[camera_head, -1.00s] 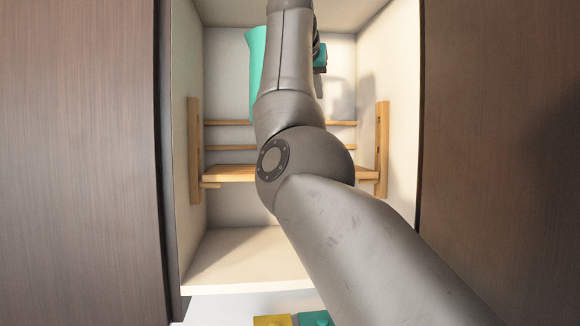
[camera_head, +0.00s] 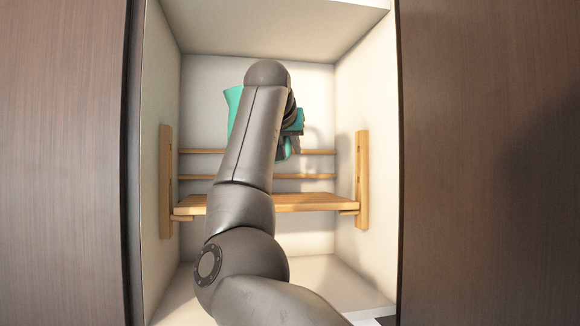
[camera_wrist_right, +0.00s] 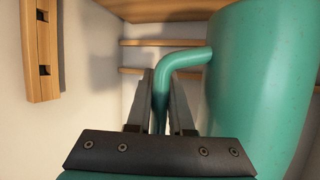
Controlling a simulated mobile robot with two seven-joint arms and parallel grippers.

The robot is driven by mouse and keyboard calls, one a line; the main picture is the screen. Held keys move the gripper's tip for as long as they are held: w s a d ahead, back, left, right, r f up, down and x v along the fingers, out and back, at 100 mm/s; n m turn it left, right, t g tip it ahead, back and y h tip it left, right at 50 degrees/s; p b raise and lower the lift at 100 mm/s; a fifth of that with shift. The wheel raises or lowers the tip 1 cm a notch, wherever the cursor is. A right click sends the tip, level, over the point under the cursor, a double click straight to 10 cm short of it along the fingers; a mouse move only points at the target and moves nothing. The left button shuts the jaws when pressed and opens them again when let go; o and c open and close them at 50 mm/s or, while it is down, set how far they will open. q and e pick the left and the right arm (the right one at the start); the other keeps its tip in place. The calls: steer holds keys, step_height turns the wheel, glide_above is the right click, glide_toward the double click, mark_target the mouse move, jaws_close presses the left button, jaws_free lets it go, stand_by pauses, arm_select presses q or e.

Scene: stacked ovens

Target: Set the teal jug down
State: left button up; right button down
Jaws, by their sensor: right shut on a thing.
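The teal jug (camera_head: 233,100) is inside the pale cabinet, mostly hidden behind my right arm in the head view. Its smooth side fills the right of the right wrist view (camera_wrist_right: 262,90). My right gripper (camera_wrist_right: 162,92) is shut on the jug's handle (camera_wrist_right: 182,58). The jug looks upright. In the head view it appears above and behind the front edge of the wooden shelf (camera_head: 312,203); its base is hidden, so contact with the shelf cannot be told. My left gripper is not in view.
Wooden side brackets (camera_head: 362,180) hold the shelf, and slats (camera_head: 310,177) run behind it. Pale cabinet walls (camera_head: 345,100) stand close on both sides. Dark wood panels (camera_head: 490,160) flank the opening. The shelf's right part looks bare.

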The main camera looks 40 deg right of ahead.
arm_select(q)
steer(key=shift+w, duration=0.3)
arm_select(e)
steer(key=shift+f, duration=1.9)
steer(key=shift+f, duration=0.1)
steer(key=c, duration=1.2)
jaws_free()
steer(key=shift+f, duration=0.2)
steer(key=shift+c, duration=0.2)
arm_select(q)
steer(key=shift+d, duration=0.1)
arm_select(e)
steer(key=o, duration=0.4)
steer(key=shift+r, duration=0.1)
steer(key=shift+s+a+r, duration=0.1)
steer(key=shift+a+r, duration=0.05)
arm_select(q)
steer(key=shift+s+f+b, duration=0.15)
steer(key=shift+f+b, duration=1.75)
arm_select(e)
steer(key=shift+v, duration=5.9)
